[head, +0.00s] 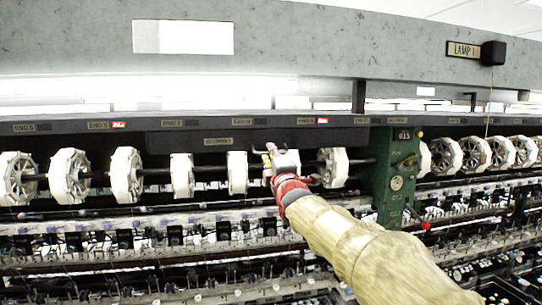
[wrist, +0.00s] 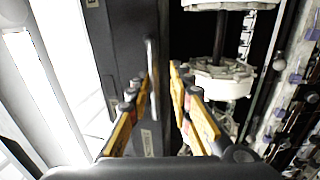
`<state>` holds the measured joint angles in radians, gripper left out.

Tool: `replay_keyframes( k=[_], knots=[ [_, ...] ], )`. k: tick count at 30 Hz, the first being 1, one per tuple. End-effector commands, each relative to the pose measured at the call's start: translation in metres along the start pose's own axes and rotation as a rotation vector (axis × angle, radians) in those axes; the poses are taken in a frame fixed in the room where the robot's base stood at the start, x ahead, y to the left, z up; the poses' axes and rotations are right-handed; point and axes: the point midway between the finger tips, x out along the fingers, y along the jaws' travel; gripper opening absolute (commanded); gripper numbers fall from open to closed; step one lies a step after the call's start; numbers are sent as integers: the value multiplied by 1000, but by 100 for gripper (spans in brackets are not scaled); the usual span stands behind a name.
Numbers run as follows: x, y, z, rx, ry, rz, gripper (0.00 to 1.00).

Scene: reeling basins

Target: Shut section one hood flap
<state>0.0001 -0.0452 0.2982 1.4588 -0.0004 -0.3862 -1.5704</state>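The hood flap (head: 190,143) is a long dark panel with a small label, under the hood edge in the head view. In the wrist view the dark panel (wrist: 115,45) runs up the left of centre, with a slim grey bar handle (wrist: 152,60) on it. My gripper (head: 268,155) is at the flap's lower edge, right of its label. In the wrist view my gripper (wrist: 162,72) has its yellow-sided fingers apart, with the handle close beside the left fingertip. I cannot tell whether they touch. The flap's exact angle is unclear.
White reels (head: 125,174) on a shaft stand in a row below the flap; one reel (wrist: 222,80) is close to the right finger. A green post (head: 392,175) stands right of my gripper. Thread machinery fills the space below. A lamp box (head: 493,53) hangs upper right.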

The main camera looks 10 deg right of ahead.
Motion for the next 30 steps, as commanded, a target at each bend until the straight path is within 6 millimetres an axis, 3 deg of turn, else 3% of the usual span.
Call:
replay_keyframes(
  k=[7, 30],
  knots=[
    [-12, 0, 0, 0, 0, 5, 21],
    [-117, 0, 0, 0, 0, 7, 21]
  ],
)
